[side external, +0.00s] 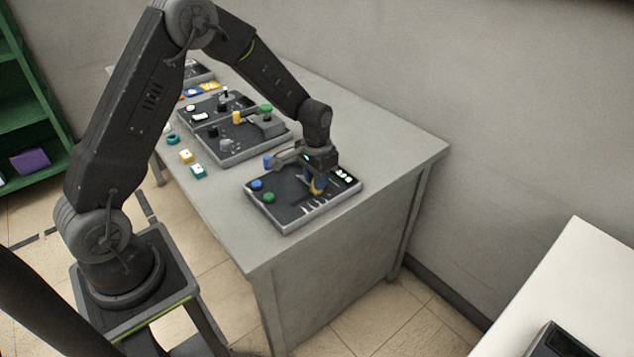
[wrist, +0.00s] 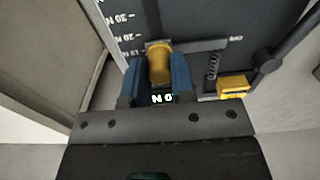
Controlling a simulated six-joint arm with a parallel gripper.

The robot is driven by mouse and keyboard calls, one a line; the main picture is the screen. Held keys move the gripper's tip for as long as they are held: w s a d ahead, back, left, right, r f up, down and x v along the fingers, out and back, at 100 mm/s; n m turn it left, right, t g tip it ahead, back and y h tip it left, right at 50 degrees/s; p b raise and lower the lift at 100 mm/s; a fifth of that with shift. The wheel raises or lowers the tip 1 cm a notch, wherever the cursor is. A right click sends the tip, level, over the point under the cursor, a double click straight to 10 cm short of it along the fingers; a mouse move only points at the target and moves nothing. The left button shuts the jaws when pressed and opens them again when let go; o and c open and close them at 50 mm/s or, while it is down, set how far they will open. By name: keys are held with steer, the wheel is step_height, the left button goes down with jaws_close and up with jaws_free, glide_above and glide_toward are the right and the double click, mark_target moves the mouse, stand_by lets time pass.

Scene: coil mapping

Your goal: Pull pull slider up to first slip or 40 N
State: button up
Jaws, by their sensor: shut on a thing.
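The pull slider (wrist: 158,62) is a yellow-orange knob on a dark panel, seen in the wrist view between the two blue fingers of my gripper (wrist: 157,82). The fingers are shut on it. A scale with white "N" marks (wrist: 128,18) runs along the panel's left side. In the side view, my gripper (side external: 317,184) is low over the nearest tray panel (side external: 287,222), and the slider is mostly hidden there.
In the wrist view, a coil spring (wrist: 213,65) and a yellow block (wrist: 233,86) sit right of the slider. In the side view, blue and green (side external: 269,197) knobs share the panel. More panels (side external: 213,150) and small blocks (side external: 187,156) lie farther along the table.

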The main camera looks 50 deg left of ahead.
mark_target(310, 195)
steer(key=shift+s, duration=1)
stand_by(0.6)
steer(key=o, duration=0.7)
steer(key=shift+s, duration=0.1)
steer(key=shift+r, duration=0.1)
step_height(310, 195, up, 7)
stand_by(0.4)
